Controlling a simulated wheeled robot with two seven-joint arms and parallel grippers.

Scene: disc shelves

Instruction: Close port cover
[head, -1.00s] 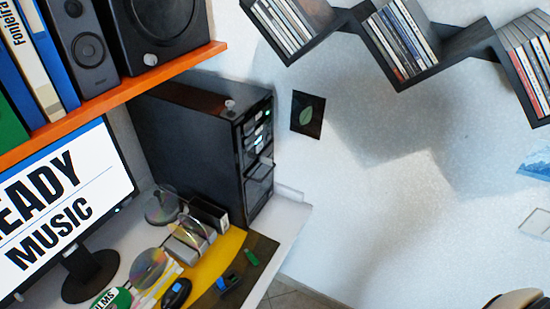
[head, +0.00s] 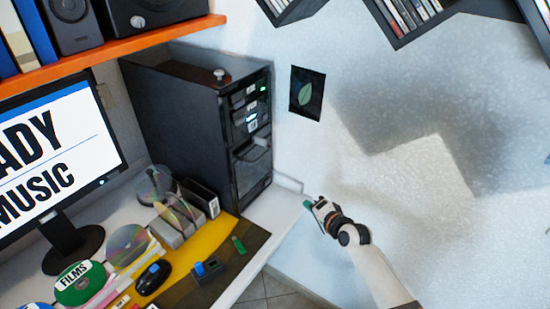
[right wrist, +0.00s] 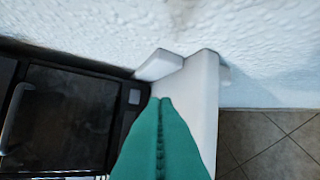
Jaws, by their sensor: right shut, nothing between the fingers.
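The black computer tower (head: 185,125) stands at the back of the desk, its front facing right. On its front, a small grey flap or handle (head: 256,150) sticks out below the lit ports; I cannot tell for sure whether this is the port cover. My right gripper (head: 309,204) is to the right of the tower, apart from it, beside the desk's far corner. Its teal fingers (right wrist: 160,130) are shut together and empty in the right wrist view. That view also shows the tower's dark front panel (right wrist: 65,115) at left. My left gripper is not in view.
The desk (head: 288,212) holds a monitor (head: 60,150), a black mouse (head: 153,277), a green USB stick (head: 238,244) and disc holders. An orange shelf (head: 150,38) hangs above the tower.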

